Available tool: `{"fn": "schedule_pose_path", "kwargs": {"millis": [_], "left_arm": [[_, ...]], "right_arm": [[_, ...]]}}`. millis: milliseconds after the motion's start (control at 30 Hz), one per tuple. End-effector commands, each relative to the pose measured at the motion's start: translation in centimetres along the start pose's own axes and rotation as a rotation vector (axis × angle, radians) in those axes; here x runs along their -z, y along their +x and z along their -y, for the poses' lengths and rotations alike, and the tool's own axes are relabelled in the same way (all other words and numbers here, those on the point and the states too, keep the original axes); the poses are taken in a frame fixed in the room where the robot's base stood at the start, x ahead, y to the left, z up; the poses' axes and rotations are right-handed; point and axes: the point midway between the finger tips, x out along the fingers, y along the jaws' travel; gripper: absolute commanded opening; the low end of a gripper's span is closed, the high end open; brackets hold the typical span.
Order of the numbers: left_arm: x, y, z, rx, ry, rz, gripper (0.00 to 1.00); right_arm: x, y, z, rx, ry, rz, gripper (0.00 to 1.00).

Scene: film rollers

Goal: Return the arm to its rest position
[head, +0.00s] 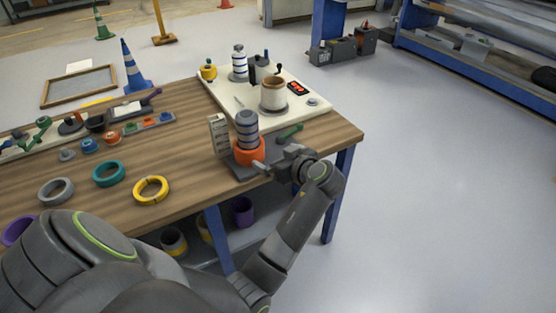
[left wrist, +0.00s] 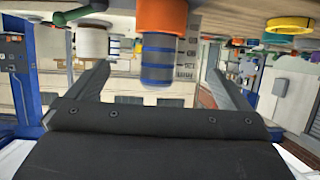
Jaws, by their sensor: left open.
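My left gripper (head: 269,153) is open and empty at the right front corner of the wooden table (head: 190,190). Just left of its fingers, a grey-blue banded roller (head: 247,128) stands upright in an orange ring-shaped holder (head: 249,155). In the left wrist view, which looks upside down, the roller (left wrist: 158,62) and the orange holder (left wrist: 160,15) show beyond and between the spread fingers (left wrist: 160,88). I see no contact; the exact gap is hard to tell. My left arm reaches along the table's front edge. My right gripper is not in view.
A cream board (head: 225,95) holds a tan cylinder (head: 273,93), a white-and-blue roller (head: 239,62) and a red display. A green handle (head: 290,132) lies close behind my gripper. Yellow (head: 151,189), teal (head: 108,173) and grey rings lie left.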

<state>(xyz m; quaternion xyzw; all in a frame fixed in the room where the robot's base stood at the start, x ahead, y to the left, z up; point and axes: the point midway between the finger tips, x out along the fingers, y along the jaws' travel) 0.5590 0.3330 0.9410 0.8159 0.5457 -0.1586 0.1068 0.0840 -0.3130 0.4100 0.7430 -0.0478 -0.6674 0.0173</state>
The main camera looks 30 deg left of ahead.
Motion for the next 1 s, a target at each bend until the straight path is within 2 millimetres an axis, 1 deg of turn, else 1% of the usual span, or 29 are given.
{"fn": "schedule_pose_path", "kwargs": {"millis": [200,467,667,733,767,867,967,1000], "left_arm": [[0.2,0.0,-0.1,-0.002,0.001,-0.001,1.00],[0.2,0.0,-0.1,-0.001,0.000,-0.001,1.00],[0.2,0.0,0.0,-0.001,0.001,-0.001,1.00],[-0.2,0.2,-0.1,-0.005,0.013,0.004,1.00],[-0.6,0.4,-0.1,-0.009,0.027,0.008,1.00],[-3.7,1.7,-0.3,-0.045,0.134,0.043,1.00],[-9.5,3.7,-0.2,-0.116,0.313,0.116,1.00],[-12.4,4.6,0.2,-0.151,0.392,0.153,1.00]], "right_arm": [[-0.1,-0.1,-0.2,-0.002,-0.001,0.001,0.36],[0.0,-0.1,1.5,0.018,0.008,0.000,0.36],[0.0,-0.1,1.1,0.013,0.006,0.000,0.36],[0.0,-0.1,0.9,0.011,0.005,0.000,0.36],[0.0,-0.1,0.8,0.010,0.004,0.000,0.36],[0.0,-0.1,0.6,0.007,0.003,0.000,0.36],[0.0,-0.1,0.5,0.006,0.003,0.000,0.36],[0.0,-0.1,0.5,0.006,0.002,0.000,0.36]]}}
